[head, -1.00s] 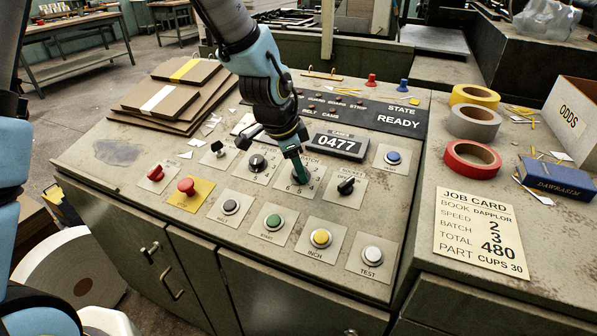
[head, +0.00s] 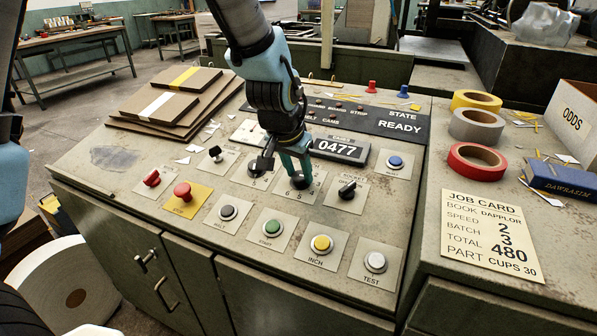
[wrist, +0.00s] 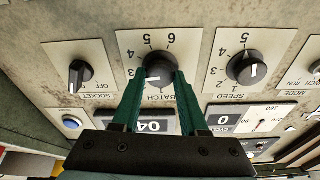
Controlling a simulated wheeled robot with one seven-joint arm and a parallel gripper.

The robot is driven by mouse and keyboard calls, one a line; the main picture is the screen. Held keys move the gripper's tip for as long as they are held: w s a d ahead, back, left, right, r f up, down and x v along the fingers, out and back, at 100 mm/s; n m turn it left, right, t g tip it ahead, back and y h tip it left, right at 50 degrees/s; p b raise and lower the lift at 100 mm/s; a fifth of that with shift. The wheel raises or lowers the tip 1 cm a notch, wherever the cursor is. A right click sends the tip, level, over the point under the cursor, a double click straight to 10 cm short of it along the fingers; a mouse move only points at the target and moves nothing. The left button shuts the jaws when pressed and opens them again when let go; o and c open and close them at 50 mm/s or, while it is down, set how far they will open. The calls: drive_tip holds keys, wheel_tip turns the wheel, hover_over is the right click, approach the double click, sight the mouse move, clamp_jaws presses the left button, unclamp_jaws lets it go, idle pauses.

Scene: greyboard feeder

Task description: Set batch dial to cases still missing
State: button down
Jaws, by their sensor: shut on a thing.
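The black batch dial (wrist: 158,72) sits on a pale plate numbered up to 6. My gripper (head: 297,180) points down at the panel with its green fingers shut on the batch dial, one on each side, as the wrist view shows. The dial's white mark faces the 2 and 3 side of the scale; the exact number is hard to tell. The cases counter (head: 341,149) reads 0477. The job card (head: 490,236) reads speed 2, batch 3, total 480, part cups 30.
The speed dial (wrist: 246,68) and socket switch (wrist: 80,73) flank the batch dial closely. A red stop button (head: 183,191) and the halt, start, inch and test buttons lie nearer the front. The state display (head: 399,127) reads READY. Tape rolls (head: 476,162) stand at right.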

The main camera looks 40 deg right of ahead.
idle(0.4)
drive_tip(key=shift+c, duration=2.2)
unclamp_jaws()
drive_tip(key=v, duration=1)
drive_tip(key=shift+r+b, duration=0.4)
